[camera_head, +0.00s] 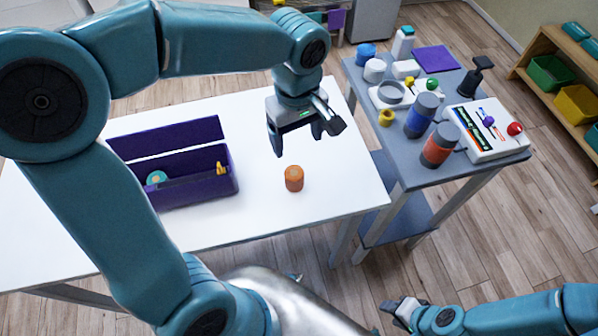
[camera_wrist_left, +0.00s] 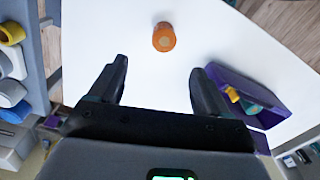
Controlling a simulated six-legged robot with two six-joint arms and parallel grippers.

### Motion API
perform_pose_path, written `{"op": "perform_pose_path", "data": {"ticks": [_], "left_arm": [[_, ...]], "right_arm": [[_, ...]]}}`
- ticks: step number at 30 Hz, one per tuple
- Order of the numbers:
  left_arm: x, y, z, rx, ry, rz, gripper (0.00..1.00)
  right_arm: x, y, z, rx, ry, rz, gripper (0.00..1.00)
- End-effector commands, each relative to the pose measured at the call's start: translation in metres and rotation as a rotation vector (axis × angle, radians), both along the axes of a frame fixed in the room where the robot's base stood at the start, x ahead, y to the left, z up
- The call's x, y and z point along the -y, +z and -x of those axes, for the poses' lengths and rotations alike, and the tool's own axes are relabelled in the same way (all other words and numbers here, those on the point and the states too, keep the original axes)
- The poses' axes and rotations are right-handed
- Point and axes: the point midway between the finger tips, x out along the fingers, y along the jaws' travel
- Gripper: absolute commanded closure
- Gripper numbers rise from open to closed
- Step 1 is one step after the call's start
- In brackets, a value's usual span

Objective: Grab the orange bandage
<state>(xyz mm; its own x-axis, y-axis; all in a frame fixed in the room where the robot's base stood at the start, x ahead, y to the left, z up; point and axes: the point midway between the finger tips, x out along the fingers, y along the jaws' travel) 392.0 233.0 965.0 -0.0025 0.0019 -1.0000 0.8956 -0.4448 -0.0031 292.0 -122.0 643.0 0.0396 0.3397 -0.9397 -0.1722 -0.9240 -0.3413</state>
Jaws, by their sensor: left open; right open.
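The orange bandage (camera_head: 294,178) is a small roll standing on the white table, right of the purple box. It also shows in the left wrist view (camera_wrist_left: 164,38), beyond the fingertips and roughly midway between them. My left gripper (camera_head: 296,146) is open and empty, above and behind the bandage in the head view. Its two dark fingers show spread apart in the left wrist view (camera_wrist_left: 158,80). My right gripper (camera_head: 402,310) is low at the bottom right of the head view, away from the table, with nothing seen in it.
An open purple box (camera_head: 190,195) with a teal roll and a yellow item stands on the white table (camera_head: 330,200). A grey cart (camera_head: 455,172) with bottles, rolls and a device stands at the right. The table around the bandage is clear.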

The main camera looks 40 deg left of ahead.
Motion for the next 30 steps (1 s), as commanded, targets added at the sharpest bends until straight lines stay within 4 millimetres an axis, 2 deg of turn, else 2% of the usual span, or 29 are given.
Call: {"op": "perform_pose_path", "data": {"ticks": [1, 3, 9, 16, 24, 30], "left_arm": [[-0.001, -0.015, 0.003, -0.006, 0.002, -0.001, 0.23], [-0.001, -0.032, 0.005, -0.007, 0.0, -0.001, 0.23], [-0.001, -0.071, 0.005, -0.004, 0.001, -0.001, 0.23], [-0.002, -0.089, 0.004, -0.003, 0.0, -0.001, 0.23], [-0.005, -0.13, 0.002, -0.004, 0.001, -0.001, 0.23], [-0.004, -0.135, 0.0, 0.0, 0.001, 0.0, 0.23]], "right_arm": [[0.0, -0.003, 0.0, 0.0, 0.0, 0.0, 0.57], [0.0, -0.006, 0.0, 0.0, 0.0, 0.0, 0.57], [0.0, -0.009, 0.0, -0.001, 0.0, 0.0, 0.57], [0.0, -0.01, 0.0, 0.0, 0.0, 0.0, 0.57], [0.0, -0.011, 0.0, 0.0, 0.0, 0.0, 0.57], [0.0, -0.011, 0.0, 0.0, 0.001, 0.0, 0.57]]}}
